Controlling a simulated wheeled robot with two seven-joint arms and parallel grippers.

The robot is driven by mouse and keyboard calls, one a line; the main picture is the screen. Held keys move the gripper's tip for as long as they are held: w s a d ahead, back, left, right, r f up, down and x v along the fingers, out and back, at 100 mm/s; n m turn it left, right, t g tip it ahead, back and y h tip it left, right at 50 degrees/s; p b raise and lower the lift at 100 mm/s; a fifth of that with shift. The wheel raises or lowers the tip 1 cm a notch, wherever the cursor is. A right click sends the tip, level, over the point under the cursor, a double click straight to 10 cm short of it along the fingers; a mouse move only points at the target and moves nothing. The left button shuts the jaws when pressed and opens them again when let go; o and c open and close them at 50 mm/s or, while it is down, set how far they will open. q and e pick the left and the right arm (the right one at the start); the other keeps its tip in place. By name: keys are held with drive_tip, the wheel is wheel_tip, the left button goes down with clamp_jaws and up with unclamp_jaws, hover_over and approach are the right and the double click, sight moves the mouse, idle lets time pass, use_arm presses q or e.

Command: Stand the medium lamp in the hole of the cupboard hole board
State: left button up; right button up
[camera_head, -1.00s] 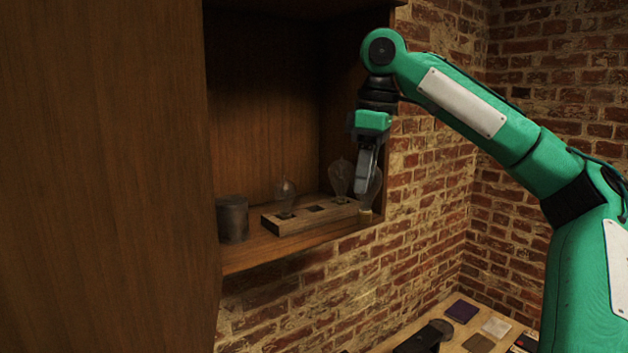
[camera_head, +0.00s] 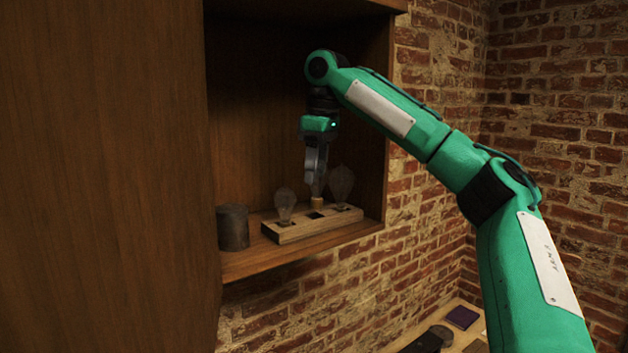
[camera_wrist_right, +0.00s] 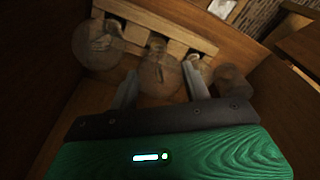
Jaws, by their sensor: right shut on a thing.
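The wooden hole board (camera_head: 290,234) lies on the cupboard shelf. A small lamp (camera_head: 285,202) stands at its left end and a large lamp (camera_head: 341,184) at its right end. The square middle hole (camera_head: 316,215) shows as a dark opening between them. My right gripper (camera_head: 316,178) points down over the middle of the board, shut on the medium lamp (camera_head: 317,202). Its glass is partly hidden by the fingers, and its base hangs just above the hole. In the right wrist view the lamp's glass (camera_wrist_right: 160,74) sits between the fingers. My left gripper is not in view.
A dark grey jar (camera_head: 233,228) stands on the shelf left of the board. The cupboard's right wall (camera_head: 376,140) is close to the large lamp. A lower table (camera_head: 470,335) with flat items lies at the bottom right.

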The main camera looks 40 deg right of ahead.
drive_tip(key=shift+w+f, duration=0.1)
drive_tip(key=shift+w, duration=0.35)
wheel_tip(320, 180, down, 2)
drive_tip(key=shift+s+f, duration=0.1)
drive_tip(key=shift+s, duration=0.05)
drive_tip(key=shift+d+f, duration=0.1)
drive_tip(key=shift+f, duration=0.5)
drive_tip(key=shift+f, duration=0.1)
drive_tip(key=o, duration=1.1)
drive_tip(key=shift+s+d+r, duration=0.1)
drive_tip(key=shift+s+r, duration=0.1)
drive_tip(key=shift+r, duration=1.75)
drive_tip(key=shift+s+d+r, duration=0.1)
drive_tip(key=shift+s+r, duration=0.1)
drive_tip(key=shift+r, duration=1.7)
